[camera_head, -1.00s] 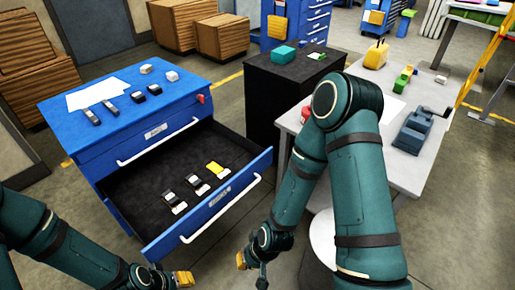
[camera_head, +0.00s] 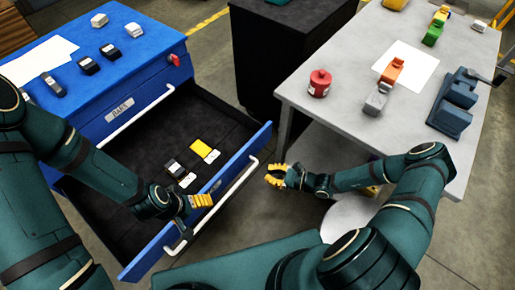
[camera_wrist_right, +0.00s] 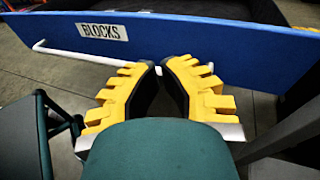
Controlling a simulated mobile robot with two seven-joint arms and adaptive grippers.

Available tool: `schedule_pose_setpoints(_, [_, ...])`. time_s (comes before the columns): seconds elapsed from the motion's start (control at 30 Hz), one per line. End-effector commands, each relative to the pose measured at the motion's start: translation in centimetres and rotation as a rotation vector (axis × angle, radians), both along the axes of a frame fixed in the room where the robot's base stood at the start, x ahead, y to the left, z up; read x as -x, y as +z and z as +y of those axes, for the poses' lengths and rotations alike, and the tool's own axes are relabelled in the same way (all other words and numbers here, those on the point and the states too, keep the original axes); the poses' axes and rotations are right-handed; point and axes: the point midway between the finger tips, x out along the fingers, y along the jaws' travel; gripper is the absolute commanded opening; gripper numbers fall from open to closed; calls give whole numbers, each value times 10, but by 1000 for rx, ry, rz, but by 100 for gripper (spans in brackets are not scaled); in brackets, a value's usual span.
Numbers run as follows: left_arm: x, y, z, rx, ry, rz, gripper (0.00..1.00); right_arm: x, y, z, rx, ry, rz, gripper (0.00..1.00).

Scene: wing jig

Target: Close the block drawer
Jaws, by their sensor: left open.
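The block drawer (camera_head: 115,210) is pulled out of the blue cabinet. It has a blue front and a white bar handle (camera_head: 245,175); its label (camera_wrist_right: 103,31) reads "BLOCKS" in the right wrist view. My left gripper (camera_head: 201,201) is open and empty, over the drawer's front edge near the handle. My right gripper (camera_head: 272,175) is outside the drawer, just right of the handle, and apart from it. Its fingertips (camera_wrist_right: 160,68) are close together with a narrow gap, with nothing between them.
The cabinet top (camera_head: 135,60) bears paper and several small blocks. A black cabinet (camera_head: 275,50) stands behind.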

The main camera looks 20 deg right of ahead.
Motion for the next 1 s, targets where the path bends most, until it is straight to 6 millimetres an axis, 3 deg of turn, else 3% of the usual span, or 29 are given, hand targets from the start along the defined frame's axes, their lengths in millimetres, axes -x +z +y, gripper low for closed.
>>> schedule_pose_setpoints(0.1, [1,-7,0,0,-2,2,81,-17,-12,-42,-106,-211,-16,0])
schedule_pose_setpoints(0.2, [2,-8,0,0,-3,4,81,-23,-15,-64,-151,-311,-30,0])
schedule_pose_setpoints(0.3, [2,-9,0,0,-3,4,81,-28,-15,-71,-171,-350,-38,0])
schedule_pose_setpoints(0.47, [1,-11,0,0,-3,3,81,-42,-16,-61,-172,-353,-39,0])
schedule_pose_setpoints(1.0, [-2,-29,0,-1,-1,-6,81,-122,-17,-3,-171,-350,-38,0])
